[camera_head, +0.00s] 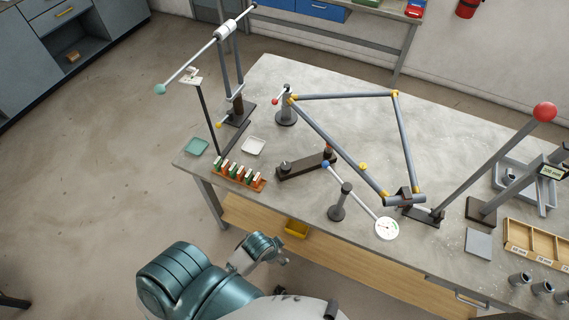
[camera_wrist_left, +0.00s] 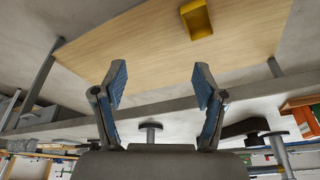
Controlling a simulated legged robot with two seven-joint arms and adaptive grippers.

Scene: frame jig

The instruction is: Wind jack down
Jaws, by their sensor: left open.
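A dark grey post with a conical base, which looks like the jack (camera_head: 286,112), stands on the bench at the back left corner of a grey tube frame (camera_head: 343,96). A small handle with a red ball end sticks out to its left near the top. I cannot tell how far it is raised. My left gripper (camera_head: 281,262) is off the bench's front edge, well in front of the jack and apart from it. In the left wrist view my left gripper (camera_wrist_left: 160,80) is open, with nothing between its blue-padded fingers. My right gripper is out of view.
The bench (camera_head: 320,225) has a wooden lower shelf holding a yellow bin (camera_head: 297,228). A tall lever with a red ball (camera_head: 544,112) rises at right.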

